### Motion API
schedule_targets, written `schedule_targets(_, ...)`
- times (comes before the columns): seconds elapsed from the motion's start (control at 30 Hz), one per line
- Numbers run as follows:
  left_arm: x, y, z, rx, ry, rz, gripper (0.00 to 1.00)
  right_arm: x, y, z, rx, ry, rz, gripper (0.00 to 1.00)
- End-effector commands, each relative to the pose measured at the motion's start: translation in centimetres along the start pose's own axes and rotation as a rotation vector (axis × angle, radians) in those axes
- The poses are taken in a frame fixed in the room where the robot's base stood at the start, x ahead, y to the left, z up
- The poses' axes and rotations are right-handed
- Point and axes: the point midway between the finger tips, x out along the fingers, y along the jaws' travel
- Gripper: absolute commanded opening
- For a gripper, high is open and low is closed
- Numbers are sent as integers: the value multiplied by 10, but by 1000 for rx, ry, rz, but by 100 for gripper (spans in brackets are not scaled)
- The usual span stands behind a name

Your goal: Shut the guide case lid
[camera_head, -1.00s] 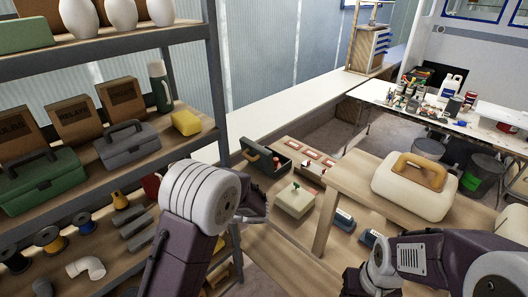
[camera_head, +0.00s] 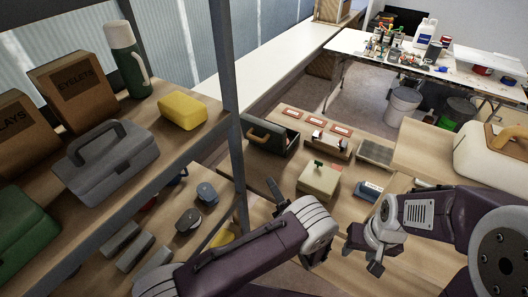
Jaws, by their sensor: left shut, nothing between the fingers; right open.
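A dark case with a brown handle (camera_head: 283,142) stands on the low wooden bench beyond the shelf post. It looks like the guide case, and its lid appears raised, but its inside is hard to make out. My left gripper (camera_head: 319,257) is shut and empty, in front of and below the case, well apart from it. My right gripper (camera_head: 361,262) is open and empty, to the right of the left one and also apart from the case.
A metal shelf post (camera_head: 236,150) stands left of the case. A beige box with a green knob (camera_head: 318,181) and a panel with red-framed cards (camera_head: 312,124) are near it. A cream case (camera_head: 492,155) sits on the raised table at right. The shelf holds a grey toolbox (camera_head: 107,162).

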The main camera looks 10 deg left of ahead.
Motion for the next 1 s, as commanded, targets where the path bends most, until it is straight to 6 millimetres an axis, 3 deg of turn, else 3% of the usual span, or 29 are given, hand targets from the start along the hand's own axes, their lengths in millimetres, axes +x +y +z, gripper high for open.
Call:
schedule_targets(0.1, -7, -2, 4, -4, -17, -6, 0, 2, 0, 0, 0, 0, 0, 48)
schedule_targets(0.27, 2, 0, 4, -4, -12, -5, 0, -2, 0, 0, 0, 0, 0, 48)
schedule_targets(0.73, 99, 1, 4, -5, -9, -4, 0, -25, 0, -3, 0, 0, 0, 48)
schedule_targets(1.0, 120, -1, 32, -7, -13, -5, 0, -29, -1, -3, 0, 0, 0, 48)
